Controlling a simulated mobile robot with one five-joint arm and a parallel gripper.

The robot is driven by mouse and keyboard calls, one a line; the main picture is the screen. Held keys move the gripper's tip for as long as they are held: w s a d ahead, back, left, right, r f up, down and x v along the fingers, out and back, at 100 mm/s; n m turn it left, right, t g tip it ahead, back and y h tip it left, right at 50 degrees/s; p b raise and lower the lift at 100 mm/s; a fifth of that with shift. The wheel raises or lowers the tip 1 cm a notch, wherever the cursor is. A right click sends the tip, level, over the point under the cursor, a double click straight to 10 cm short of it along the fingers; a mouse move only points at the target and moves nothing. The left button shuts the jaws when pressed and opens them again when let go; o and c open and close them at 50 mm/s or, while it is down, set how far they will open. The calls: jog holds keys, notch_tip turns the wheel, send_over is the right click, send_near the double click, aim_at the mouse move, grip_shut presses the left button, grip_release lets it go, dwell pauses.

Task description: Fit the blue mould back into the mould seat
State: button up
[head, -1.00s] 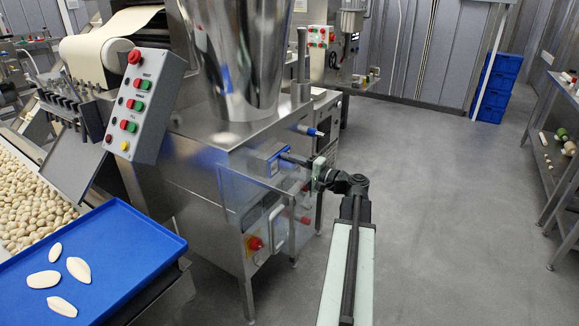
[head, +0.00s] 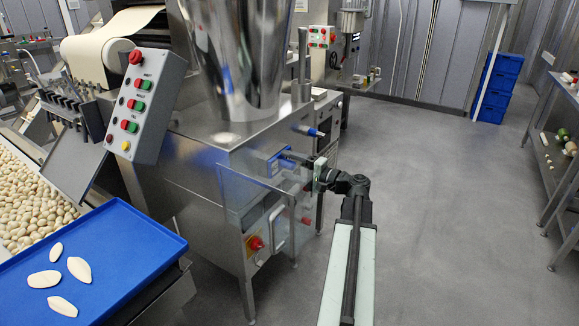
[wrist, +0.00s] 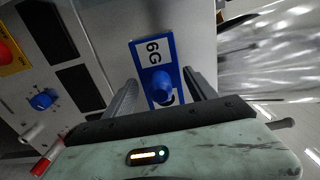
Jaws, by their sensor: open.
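The blue mould (wrist: 141,52) is a flat blue plate with a white "6G" label and a round blue knob (wrist: 161,85). In the head view the mould (head: 272,166) is at the side face of the steel machine, below the hopper. My gripper (wrist: 158,76) is open, one finger on each side of the knob, with gaps visible in the wrist view. In the head view my gripper (head: 291,158) reaches the mould from the right. The mould seat is not clearly seen behind the plate, and I cannot tell whether the plate is flush.
A clear guard (head: 262,205) stands out from the machine just below the mould. A red knob on yellow (head: 255,243) is lower on the machine. The floor (head: 440,200) to the right is open.

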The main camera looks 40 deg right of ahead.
jog(key=shift+s, duration=0.1)
dwell(0.3)
jog(key=v, duration=0.7)
dwell(0.3)
jog(key=v, duration=0.7)
jog(key=shift+s, duration=0.35)
